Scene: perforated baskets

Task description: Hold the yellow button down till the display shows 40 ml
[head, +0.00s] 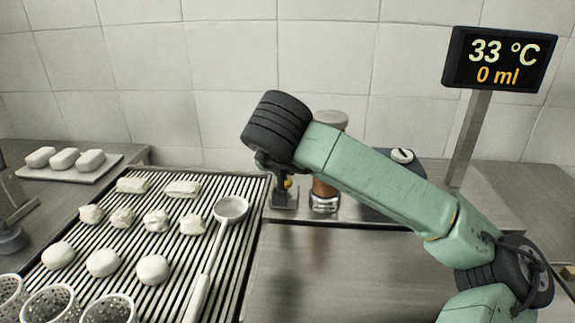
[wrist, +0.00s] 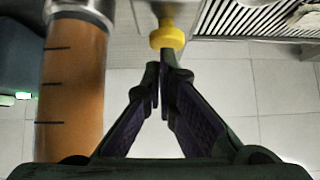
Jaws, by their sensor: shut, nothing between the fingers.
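The display (head: 500,62) stands on a post at the right in the head view and reads 33 °C and 0 ml. The yellow button (wrist: 167,37) is at the top middle of the wrist view, on a grey metal part. It also shows small in the head view (head: 288,183), partly covered by my wrist. My gripper (wrist: 162,68) is shut and empty, its fingertips right at the button's edge in the wrist view. I cannot tell whether they touch it. In the head view the gripper is mostly hidden behind my arm.
An amber cylinder with dark marks (wrist: 70,100) stands close beside my gripper; it also shows in the head view (head: 325,195). A slatted rack (head: 130,240) holds pale lumps and a ladle (head: 231,208). Perforated baskets (head: 50,303) stand at the front left. The front steel counter (head: 330,285) is clear.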

